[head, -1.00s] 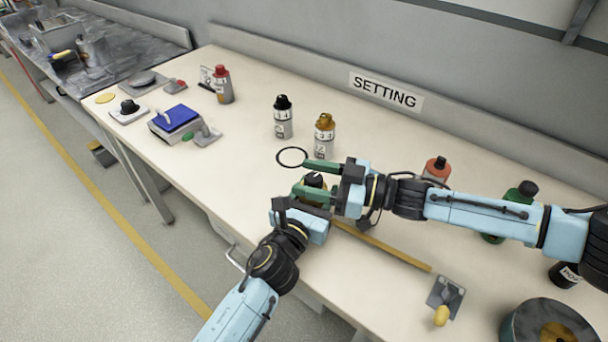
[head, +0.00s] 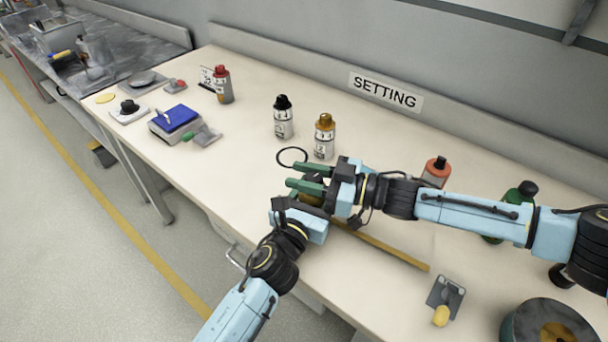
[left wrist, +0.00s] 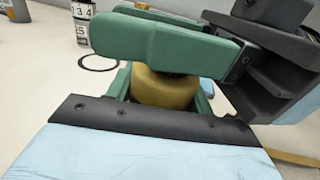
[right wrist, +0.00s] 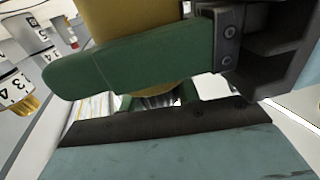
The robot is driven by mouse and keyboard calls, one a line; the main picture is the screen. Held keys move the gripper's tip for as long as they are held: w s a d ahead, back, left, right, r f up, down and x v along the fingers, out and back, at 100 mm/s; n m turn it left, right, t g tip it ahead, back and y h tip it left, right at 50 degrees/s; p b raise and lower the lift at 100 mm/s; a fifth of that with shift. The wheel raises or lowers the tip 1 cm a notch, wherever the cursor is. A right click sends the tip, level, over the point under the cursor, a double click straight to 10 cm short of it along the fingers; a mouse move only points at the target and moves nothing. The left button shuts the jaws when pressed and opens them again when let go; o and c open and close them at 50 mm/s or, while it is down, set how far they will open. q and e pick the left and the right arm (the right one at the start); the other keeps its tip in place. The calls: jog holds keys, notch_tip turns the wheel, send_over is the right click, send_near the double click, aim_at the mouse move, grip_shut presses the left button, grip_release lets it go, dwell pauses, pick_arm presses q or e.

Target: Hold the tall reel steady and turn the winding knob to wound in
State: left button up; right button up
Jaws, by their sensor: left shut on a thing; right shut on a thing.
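The tall reel has a yellow-brown body that shows in the left wrist view (left wrist: 165,90); only a small part shows in the head view (head: 311,199). My left gripper (head: 300,208) is shut around the reel's body from the near side. My right gripper (head: 292,176) is shut at the reel's top, just above the left one. The dark ribbed winding knob (right wrist: 155,100) shows between its fingers in the right wrist view. The fingers cover the knob in the head view, and any mark for wound in is hidden.
A white bottle with an amber cap (head: 324,138) and one with a black cap (head: 283,118) stand behind the grippers. A black ring (head: 292,157) lies close by. A wooden rod (head: 385,247) lies to the right. Bare bench (head: 235,150) is free at left.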

jog(key=shift+w+m+t+h, duration=0.1)
jog(key=shift+m+t+h, duration=0.9)
jog(key=shift+m+t, duration=1)
jog(key=shift+w+d+t+h, duration=0.15)
jog(key=shift+t+h, duration=0.35)
jog(key=shift+t, duration=0.6)
jog(key=o, duration=1)
jog(key=shift+d, duration=0.1)
jog(key=v, duration=1.2)
